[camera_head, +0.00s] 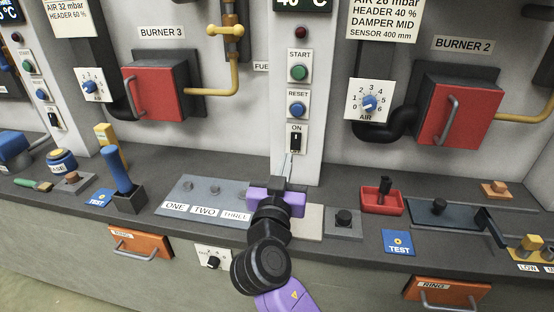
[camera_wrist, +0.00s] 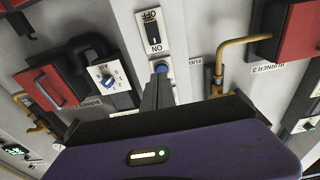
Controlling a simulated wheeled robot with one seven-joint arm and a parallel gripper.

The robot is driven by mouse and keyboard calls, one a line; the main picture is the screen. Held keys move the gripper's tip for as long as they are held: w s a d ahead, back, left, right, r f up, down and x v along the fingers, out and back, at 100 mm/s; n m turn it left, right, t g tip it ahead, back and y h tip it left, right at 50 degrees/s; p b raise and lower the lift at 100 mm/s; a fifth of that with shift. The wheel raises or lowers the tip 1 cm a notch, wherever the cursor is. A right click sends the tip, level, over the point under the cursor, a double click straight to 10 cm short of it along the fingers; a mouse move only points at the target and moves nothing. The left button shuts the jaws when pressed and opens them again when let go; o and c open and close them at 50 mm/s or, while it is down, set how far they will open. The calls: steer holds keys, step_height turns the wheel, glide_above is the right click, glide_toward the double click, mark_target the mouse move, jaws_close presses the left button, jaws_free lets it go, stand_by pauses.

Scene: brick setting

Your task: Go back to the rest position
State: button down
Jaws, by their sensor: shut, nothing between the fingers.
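My gripper (camera_head: 288,160) is shut and empty. It stands over the counter in front of the white control column, just below the ON switch (camera_head: 296,143) in the head view. In the wrist view its narrow closed fingers (camera_wrist: 158,85) point up the picture toward the column. The black ON/OFF switch (camera_wrist: 153,38) lies beyond the tips there, and a blue button (camera_wrist: 162,68) shows right by them. I cannot tell whether the tips touch the column. My purple wrist hides part of the counter.
The column also has a green START button (camera_head: 298,72) and a blue RESET button (camera_head: 298,109). A labelled grey plate (camera_head: 190,205) and an upright blue lever (camera_head: 117,172) stand left. A red tray (camera_head: 382,197) and black knob (camera_head: 344,218) stand right. Red burner doors (camera_head: 155,92) flank the column.

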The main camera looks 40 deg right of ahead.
stand_by(0.3)
steer(key=w+a+n+t+y, duration=0.3)
steer(key=a+n+t+y, duration=0.2)
steer(key=a+n, duration=0.1)
steer(key=s+a+f+n+t+y, duration=0.2)
steer(key=s+a+f+n+y, duration=0.4)
steer(key=s+a+f+y, duration=0.25)
steer(key=s+a+f+g, duration=0.1)
steer(key=s+f, duration=0.1)
steer(key=s, duration=0.8)
steer(key=s+a+f+m+g+y, duration=0.1)
steer(key=s+f, duration=0.1)
steer(key=s, duration=0.7)
steer(key=s+a+f+g, duration=0.1)
steer(key=s+f, duration=0.1)
steer(key=s, duration=0.8)
steer(key=shift+s+m+g, duration=0.3)
steer(key=shift+s+g, duration=0.05)
steer(key=shift+g, duration=0.05)
steer(key=shift+y, duration=0.25)
